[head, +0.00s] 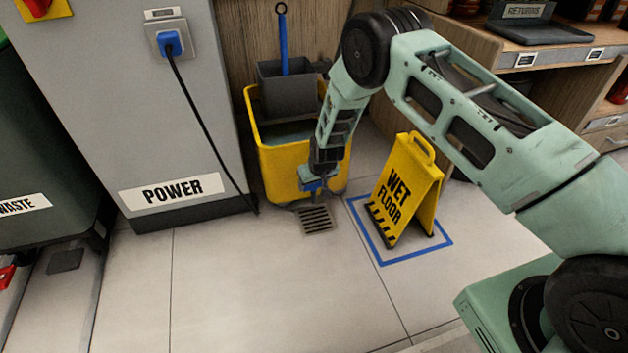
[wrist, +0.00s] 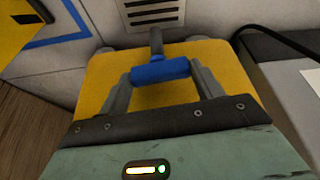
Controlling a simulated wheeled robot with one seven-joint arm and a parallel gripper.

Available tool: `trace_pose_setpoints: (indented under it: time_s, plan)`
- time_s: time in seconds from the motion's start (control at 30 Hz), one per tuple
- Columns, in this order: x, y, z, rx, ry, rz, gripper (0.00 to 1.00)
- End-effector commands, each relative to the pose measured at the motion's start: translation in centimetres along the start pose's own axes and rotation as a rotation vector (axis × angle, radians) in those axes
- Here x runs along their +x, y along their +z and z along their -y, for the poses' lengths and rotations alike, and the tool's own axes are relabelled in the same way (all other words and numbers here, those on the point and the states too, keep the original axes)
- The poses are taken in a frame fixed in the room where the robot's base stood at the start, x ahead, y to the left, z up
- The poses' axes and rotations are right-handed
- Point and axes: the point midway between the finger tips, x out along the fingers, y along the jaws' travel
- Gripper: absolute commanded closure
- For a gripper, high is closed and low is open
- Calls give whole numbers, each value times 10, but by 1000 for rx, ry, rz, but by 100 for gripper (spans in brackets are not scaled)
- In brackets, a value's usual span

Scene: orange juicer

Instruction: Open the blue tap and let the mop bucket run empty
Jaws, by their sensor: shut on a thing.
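The yellow mop bucket (head: 277,166) stands against the cabinet, with greyish water showing inside and a dark wringer (head: 287,90) with a blue handle on top. The blue tap (wrist: 160,72) is low on the bucket's front, its handle lying crosswise between my fingers in the wrist view. My gripper (wrist: 161,80) is shut on the tap handle. In the head view my gripper (head: 316,180) reaches down in front of the bucket and hides part of it. A grey spout (wrist: 156,40) points toward the floor drain (head: 316,220). I cannot tell whether water flows.
A yellow wet floor sign (head: 404,190) stands inside a blue floor outline (head: 417,255) right of the drain. A black power cord (head: 205,125) hangs from a blue plug to the floor left of the bucket. The front floor is clear.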

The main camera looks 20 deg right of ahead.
Motion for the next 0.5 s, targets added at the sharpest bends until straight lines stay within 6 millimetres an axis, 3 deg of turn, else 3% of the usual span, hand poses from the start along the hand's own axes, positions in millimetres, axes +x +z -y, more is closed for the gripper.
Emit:
trace_pose_setpoints:
  time_s: [0.2, 0.5]
  plan:
    - [-1, 0, -2, -117, -50, 2, 57]
    - [0, 1, -1, -128, -53, 1, 57]
